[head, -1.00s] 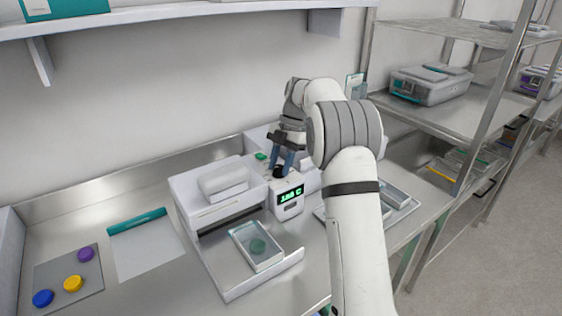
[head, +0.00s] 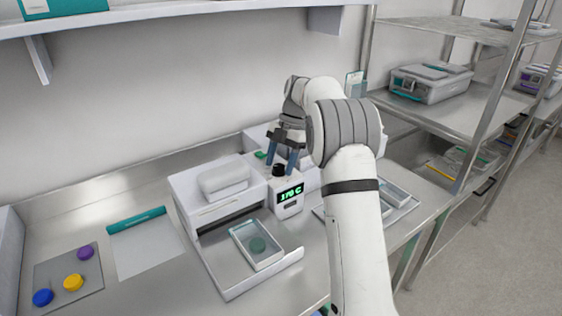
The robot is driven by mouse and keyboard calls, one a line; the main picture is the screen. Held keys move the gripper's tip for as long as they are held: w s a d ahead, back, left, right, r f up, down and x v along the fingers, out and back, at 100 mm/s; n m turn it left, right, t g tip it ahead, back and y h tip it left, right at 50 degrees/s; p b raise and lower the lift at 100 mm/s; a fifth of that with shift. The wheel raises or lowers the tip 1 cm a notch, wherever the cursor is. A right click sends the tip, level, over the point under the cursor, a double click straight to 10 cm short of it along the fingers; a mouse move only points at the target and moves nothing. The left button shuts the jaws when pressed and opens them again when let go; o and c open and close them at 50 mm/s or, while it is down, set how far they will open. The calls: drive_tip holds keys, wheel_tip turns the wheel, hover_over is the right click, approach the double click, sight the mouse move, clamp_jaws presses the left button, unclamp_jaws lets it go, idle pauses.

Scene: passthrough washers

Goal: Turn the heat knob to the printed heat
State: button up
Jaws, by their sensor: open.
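The heat knob (head: 279,170) is a small black knob on top of the white control box at the right of the machine (head: 205,190). The box's front display (head: 290,193) glows green and appears to read 170 C. My gripper (head: 282,162) is open, pointing down, with its blue-grey fingers spread just above and around the level of the knob. I cannot tell whether a finger touches the knob. A printed card (head: 354,84) stands at the back behind my arm; its print is too small to read.
A sheet with a teal bar (head: 145,245) and a grey mat (head: 68,285) with blue, yellow and purple caps lie left. Another tray (head: 397,196) is partly behind my arm.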

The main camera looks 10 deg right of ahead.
drive_tip(key=v, duration=0.7)
drive_tip(key=shift+r, duration=0.35)
drive_tip(key=shift+d, duration=0.15)
drive_tip(key=s+a+r+m+t+h, duration=0.1)
drive_tip(key=s+r+m, duration=0.1)
drive_tip(key=s+m, duration=0.5)
drive_tip(key=s+a+r+m+t+h, duration=0.1)
drive_tip(key=s+a+r+m+t, duration=0.1)
drive_tip(key=s+m, duration=0.55)
drive_tip(key=s+f+m+t, duration=0.1)
drive_tip(key=s+f+m, duration=0.3)
drive_tip(key=s, duration=0.7)
drive_tip(key=s+f+m+t+h, duration=0.1)
drive_tip(key=s+f+m, duration=0.4)
drive_tip(key=s, duration=0.6)
drive_tip(key=shift+s+m+t+h, duration=0.25)
drive_tip(key=shift+m+t+h, duration=0.05)
drive_tip(key=shift+m, duration=0.65)
drive_tip(key=shift+d+r, duration=0.1)
drive_tip(key=shift+d, duration=0.05)
